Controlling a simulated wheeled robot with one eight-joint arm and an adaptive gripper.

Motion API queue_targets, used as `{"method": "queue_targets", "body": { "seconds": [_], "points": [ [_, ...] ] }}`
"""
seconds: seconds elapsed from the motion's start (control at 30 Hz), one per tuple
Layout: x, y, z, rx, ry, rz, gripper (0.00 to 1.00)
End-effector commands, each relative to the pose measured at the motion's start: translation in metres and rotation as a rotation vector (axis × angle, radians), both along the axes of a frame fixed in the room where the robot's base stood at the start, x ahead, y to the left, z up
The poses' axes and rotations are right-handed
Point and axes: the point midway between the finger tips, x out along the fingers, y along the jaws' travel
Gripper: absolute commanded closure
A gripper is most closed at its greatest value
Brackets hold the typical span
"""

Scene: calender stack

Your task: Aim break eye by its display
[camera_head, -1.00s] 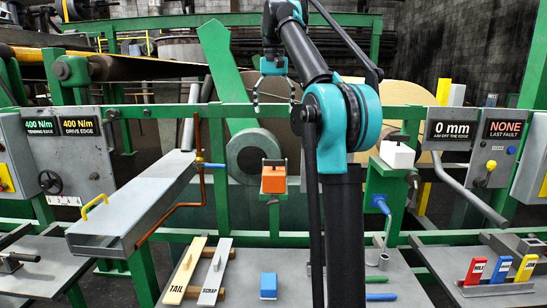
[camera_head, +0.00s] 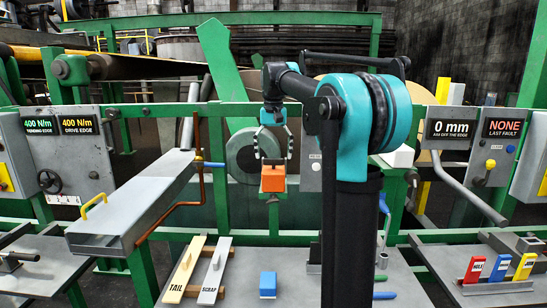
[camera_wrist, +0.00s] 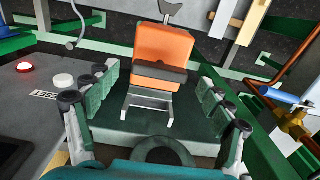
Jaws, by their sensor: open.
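The break eye looks to be the orange box (camera_head: 273,179) on a green bracket at the middle of the frame; it also shows in the wrist view (camera_wrist: 160,45), with a dark bar across its near face. The display (camera_head: 448,134) at the right reads "0 mm" and "aim off the edge". My gripper (camera_head: 274,152) is open, pointing down over the orange box. In the wrist view my gripper's (camera_wrist: 159,80) fingers stand to either side of the box's near end, and I see no contact.
A copper pipe (camera_head: 202,170) with a blue handle is to the left. Tail and scrap boards (camera_head: 185,270) and a blue block (camera_head: 268,284) lie on the table below.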

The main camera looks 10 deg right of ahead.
Motion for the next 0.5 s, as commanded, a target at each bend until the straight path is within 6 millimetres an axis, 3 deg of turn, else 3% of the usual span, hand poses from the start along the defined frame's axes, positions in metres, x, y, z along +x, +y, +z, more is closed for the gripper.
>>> {"method": "queue_targets", "body": {
  "seconds": [0.13,0.43,0.5],
  "points": [
    [-0.0002,0.0,-0.0101,0.0,0.0,0.0,0.19],
    [-0.0002,-0.0001,-0.0121,0.0,0.0,0.0,0.19],
    [-0.0002,0.0,-0.0121,0.0,0.0,0.0,0.25]
  ]
}}
